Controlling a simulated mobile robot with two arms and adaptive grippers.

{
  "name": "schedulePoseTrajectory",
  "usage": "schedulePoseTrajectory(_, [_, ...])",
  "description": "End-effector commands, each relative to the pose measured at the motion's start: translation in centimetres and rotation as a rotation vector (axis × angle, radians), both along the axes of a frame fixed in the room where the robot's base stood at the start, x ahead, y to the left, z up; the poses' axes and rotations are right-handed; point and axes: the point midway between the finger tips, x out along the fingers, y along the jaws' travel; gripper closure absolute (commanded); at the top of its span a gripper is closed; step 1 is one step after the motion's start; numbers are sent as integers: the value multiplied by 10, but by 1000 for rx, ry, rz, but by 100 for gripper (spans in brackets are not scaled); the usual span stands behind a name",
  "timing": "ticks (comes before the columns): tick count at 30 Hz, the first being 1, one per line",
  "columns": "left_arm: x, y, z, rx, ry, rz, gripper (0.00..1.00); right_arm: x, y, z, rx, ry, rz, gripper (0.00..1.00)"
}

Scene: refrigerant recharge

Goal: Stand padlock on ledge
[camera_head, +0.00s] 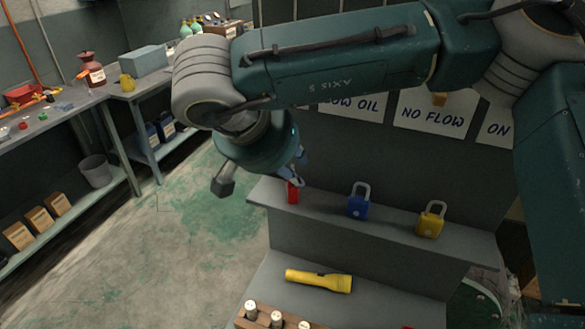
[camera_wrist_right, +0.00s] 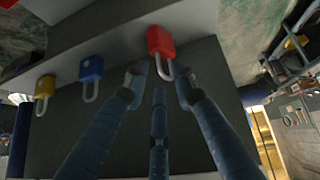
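A red padlock (camera_head: 293,192) is upright at the left end of the grey ledge (camera_head: 390,225), and its body appears to rest on the ledge. A blue padlock (camera_head: 358,205) and a yellow padlock (camera_head: 431,221) stand upright to its right. My right gripper (camera_head: 292,178) is at the red padlock's top and hides its shackle in the head view. In the right wrist view, my gripper's fingers (camera_wrist_right: 160,82) are spread around the red padlock's shackle, with gaps on both sides. The red padlock's body (camera_wrist_right: 160,41) is beyond the fingertips. My left gripper is out of view.
A yellow flashlight (camera_head: 318,280) lies on the lower shelf, near a wooden rack (camera_head: 262,321) with several white-topped items. Signs (camera_head: 436,112) hang on the panel behind the ledge. Workbenches with bottles and boxes stand at the left. The floor (camera_head: 200,215) between is clear.

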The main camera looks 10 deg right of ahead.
Motion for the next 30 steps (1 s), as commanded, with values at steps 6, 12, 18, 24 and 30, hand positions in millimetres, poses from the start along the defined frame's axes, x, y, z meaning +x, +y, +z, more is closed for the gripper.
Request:
schedulePoseTrajectory(6, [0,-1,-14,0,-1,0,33,-19,20,33,2,-6,3,74])
schedulePoseTrajectory(12, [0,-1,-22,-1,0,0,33,-39,36,66,0,-3,4,74])
schedulePoseTrajectory(18, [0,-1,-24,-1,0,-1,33,-49,45,86,-1,-1,2,74])
schedulePoseTrajectory(24, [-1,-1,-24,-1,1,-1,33,-52,47,90,-2,1,1,74])
schedulePoseTrajectory(30, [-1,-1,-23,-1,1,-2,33,-52,47,91,-1,0,2,74])
